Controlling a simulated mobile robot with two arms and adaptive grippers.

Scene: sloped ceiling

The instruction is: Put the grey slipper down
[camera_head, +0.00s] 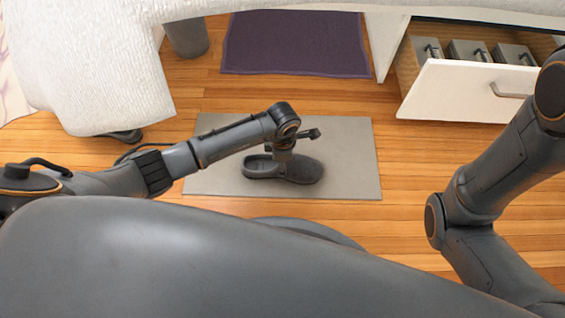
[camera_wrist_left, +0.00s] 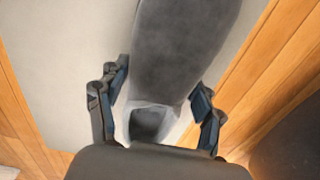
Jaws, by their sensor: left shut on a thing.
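The grey slipper (camera_head: 305,170) is over the middle of a light grey mat (camera_head: 350,140), its toe pointing right in the head view. My left gripper (camera_head: 283,154) comes down on it from above and is shut on it around the opening. In the left wrist view the slipper (camera_wrist_left: 185,45) lies between both fingers of the gripper (camera_wrist_left: 160,84), with the mat (camera_wrist_left: 65,50) behind it. I cannot tell whether the sole touches the mat. My right arm shows at the right, but its gripper is out of view.
A dark object (camera_head: 126,136) pokes out beneath the white draped cover (camera_head: 95,70) at left. A purple rug (camera_head: 295,42) and a grey bin (camera_head: 187,36) are at the back. An open white drawer (camera_head: 460,92) holds several items at upper right. Bare wood floor surrounds the mat.

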